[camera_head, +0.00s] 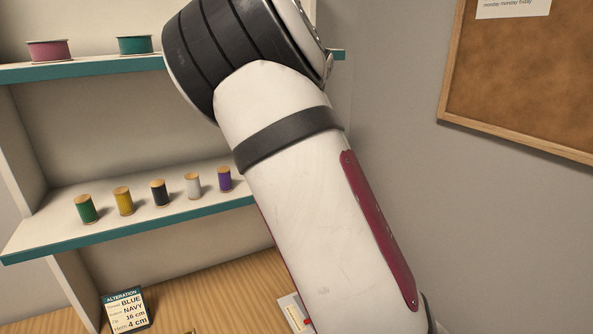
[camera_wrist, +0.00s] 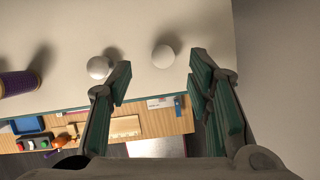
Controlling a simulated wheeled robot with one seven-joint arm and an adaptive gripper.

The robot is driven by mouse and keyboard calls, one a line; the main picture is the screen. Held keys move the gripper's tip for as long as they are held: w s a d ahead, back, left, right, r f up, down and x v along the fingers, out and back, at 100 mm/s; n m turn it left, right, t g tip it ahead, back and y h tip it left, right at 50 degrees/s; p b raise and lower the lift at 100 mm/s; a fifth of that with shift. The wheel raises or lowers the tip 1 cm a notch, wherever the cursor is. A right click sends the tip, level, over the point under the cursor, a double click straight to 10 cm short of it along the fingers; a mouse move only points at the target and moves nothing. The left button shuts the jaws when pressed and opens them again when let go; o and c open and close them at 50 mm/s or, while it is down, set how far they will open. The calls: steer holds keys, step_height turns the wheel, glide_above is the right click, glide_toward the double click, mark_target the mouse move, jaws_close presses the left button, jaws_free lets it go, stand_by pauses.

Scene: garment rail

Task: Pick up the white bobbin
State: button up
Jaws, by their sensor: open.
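The white bobbin (camera_head: 192,185) stands upright on the middle shelf in the head view, between the black bobbin (camera_head: 159,193) and the purple bobbin (camera_head: 224,179). I cannot make it out in the wrist view, where the purple bobbin (camera_wrist: 18,83) is cut by the left edge. My gripper (camera_wrist: 158,76) is open with nothing between its fingers, near the shelf's front edge and to the right of the purple bobbin. In the head view my arm hides the gripper.
Green (camera_head: 86,209) and yellow (camera_head: 123,201) bobbins stand left on the shelf (camera_head: 150,226). Two white round things (camera_wrist: 98,68) (camera_wrist: 162,56) lie ahead of my fingertips. The upper shelf (camera_head: 90,70) holds wide spools. A wall rises at the right.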

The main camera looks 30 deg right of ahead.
steer(key=shift+p+x, duration=0.35)
steer(key=shift+x, duration=1.9)
steer(key=shift+s+d, duration=0.1)
steer(key=shift+d, duration=0.05)
steer(key=c, duration=0.8)
